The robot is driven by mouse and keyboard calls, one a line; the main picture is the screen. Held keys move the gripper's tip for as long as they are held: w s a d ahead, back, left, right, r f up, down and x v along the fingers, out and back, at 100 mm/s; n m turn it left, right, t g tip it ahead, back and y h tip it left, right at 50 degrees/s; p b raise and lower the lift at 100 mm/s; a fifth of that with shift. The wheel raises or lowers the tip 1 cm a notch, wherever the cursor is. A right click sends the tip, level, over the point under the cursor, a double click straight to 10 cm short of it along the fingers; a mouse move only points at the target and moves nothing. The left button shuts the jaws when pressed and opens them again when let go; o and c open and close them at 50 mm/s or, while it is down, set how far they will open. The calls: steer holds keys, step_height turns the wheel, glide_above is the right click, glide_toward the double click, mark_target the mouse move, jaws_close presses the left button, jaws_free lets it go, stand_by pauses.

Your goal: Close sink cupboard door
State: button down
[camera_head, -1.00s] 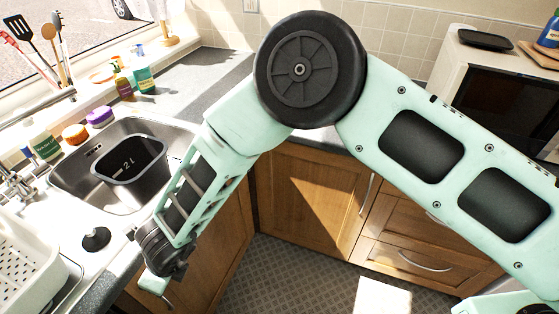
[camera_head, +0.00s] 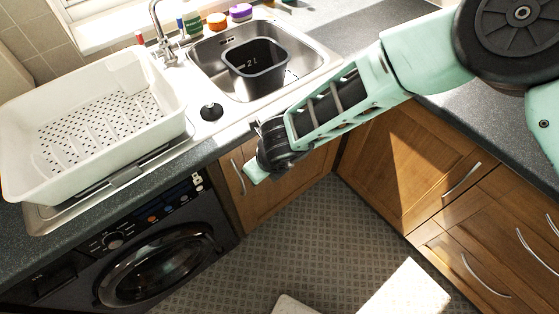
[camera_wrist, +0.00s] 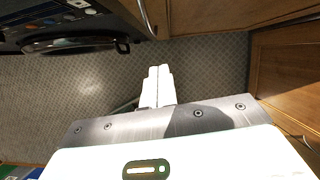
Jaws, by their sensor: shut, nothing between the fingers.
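The sink cupboard door (camera_head: 285,190) is brown wood, under the sink, with a metal handle (camera_head: 238,178) near its left edge. My arm hides its upper part, and I cannot tell whether it stands slightly ajar. In the wrist view the door (camera_wrist: 215,14) runs along the top, with its handle (camera_wrist: 147,16) above my gripper. My gripper (camera_head: 254,174) is in front of the door's upper left part, just right of the handle. Its pale fingers (camera_wrist: 158,86) are together and empty, with floor showing beyond them and a visible gap to the door in the wrist view.
A black washing machine (camera_head: 160,262) stands left of the door. Above are the sink (camera_head: 305,62) holding a black tub (camera_head: 256,72), and a white dish rack (camera_head: 160,100). Another cupboard door (camera_head: 415,165) and drawers (camera_head: 480,240) stand right. The patterned floor (camera_head: 290,250) is mostly clear.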

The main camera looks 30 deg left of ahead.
steer(key=b+v, duration=0.1)
steer(key=v, duration=0.9)
steer(key=shift+a, duration=0.25)
steer(key=d+r+n+y, duration=0.3)
steer(key=d+r+n, duration=0.3)
steer(key=r+n, duration=0.75)
steer(key=s+d+r+n+h, duration=0.1)
steer(key=s+d+n+h, duration=0.2)
steer(key=d+n, duration=0.5)
steer(key=s+d+r+n+g+h, duration=0.1)
steer(key=d+n, duration=0.7)
steer(key=d, duration=1.2)
steer(key=s+r+h, duration=0.1)
steer(key=s+h, duration=0.1)
steer(key=s, duration=0.1)
steer(key=shift+r+h+b, duration=0.2)
steer(key=shift+h+b, duration=0.1)
steer(key=shift+b, duration=0.1)
steer(key=shift+a, duration=0.1)
